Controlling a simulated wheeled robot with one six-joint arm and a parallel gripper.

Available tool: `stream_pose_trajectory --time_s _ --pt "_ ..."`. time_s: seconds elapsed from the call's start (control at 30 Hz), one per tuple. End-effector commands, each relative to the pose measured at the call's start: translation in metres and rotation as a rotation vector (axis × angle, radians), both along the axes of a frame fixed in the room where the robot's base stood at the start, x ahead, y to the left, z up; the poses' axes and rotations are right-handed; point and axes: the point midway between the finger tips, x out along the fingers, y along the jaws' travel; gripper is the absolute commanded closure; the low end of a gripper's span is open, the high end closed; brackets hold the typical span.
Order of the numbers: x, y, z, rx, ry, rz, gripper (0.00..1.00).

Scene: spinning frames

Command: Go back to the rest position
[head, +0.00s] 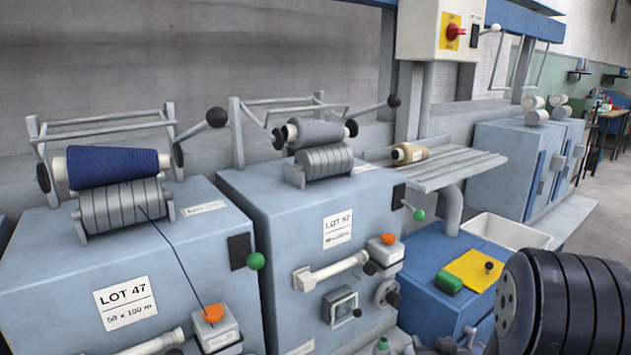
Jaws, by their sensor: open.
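My gripper does not show in the head view. A dark ribbed rounded part at the lower right corner looks like a piece of my own arm. On the left winding unit (70,262), a dark blue yarn package (118,166) rests on a grooved drum (125,207), with a thread running down the front. On the middle winding unit (283,232), a grey package (316,133) sits on its grooved drum (325,161). A tan cone (409,153) lies on the slatted shelf (449,167) to the right.
A control box (435,32) with a red switch hangs above. Further units with white cones (537,109) stand behind; open floor (602,218) is at right.

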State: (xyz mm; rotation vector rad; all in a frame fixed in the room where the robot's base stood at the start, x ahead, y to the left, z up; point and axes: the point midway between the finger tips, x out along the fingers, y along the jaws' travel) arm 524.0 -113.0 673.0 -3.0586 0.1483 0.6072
Motion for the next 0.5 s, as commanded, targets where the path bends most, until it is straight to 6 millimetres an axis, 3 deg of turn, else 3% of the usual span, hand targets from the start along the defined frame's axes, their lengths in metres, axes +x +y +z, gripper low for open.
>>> stream_pose_trajectory --time_s 0.2,0.5 --pt "-0.001 0.020 -0.004 0.000 0.001 0.017 0.40" --pt "-0.001 0.023 -0.004 -0.001 0.001 0.020 0.40"
